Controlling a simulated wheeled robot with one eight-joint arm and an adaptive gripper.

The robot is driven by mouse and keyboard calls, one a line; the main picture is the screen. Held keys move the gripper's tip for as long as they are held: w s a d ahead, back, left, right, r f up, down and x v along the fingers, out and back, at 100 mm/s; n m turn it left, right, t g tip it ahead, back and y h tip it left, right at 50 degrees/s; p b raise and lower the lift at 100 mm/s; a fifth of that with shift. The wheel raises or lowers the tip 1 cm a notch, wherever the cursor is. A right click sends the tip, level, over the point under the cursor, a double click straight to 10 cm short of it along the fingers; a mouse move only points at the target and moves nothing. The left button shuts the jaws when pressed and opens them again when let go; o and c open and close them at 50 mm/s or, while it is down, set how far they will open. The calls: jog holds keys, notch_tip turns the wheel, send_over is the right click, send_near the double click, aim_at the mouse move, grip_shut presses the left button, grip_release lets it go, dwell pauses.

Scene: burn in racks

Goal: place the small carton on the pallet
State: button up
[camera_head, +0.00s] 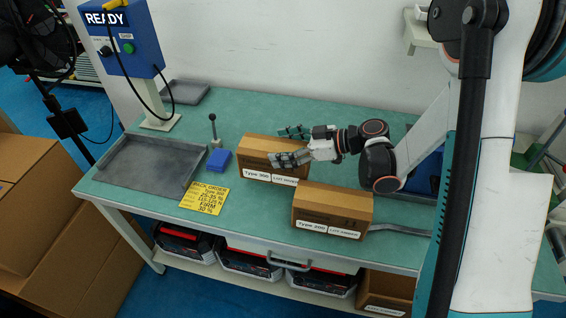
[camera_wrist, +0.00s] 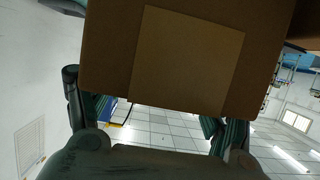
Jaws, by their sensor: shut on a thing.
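Two small brown cartons are on the green table. The rear carton (camera_head: 256,147), labelled Type 300, is between the fingers of my gripper (camera_head: 291,145). One finger lies over its near upper part and the other is beyond its far edge. In the wrist view the held carton (camera_wrist: 186,60) fills the upper middle, with a finger at each side. I cannot tell whether it is clear of the tabletop. The other carton (camera_head: 332,208), labelled Type 200, stands in front and to the right. I cannot make out a pallet.
A grey tray (camera_head: 118,160) lies at the table's left, beside a yellow order card (camera_head: 204,197) and a blue block with a lever (camera_head: 219,160). A blue READY box (camera_head: 118,45) stands behind. Large cartons (camera_head: 50,215) are on the floor at left.

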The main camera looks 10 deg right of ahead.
jog(key=shift+f+b, duration=0.85)
jog(key=shift+f, duration=1.4)
jog(key=shift+f, duration=0.1)
jog(key=o, duration=1.9)
jog(key=shift+c, duration=0.2)
jog(key=shift+o, duration=1)
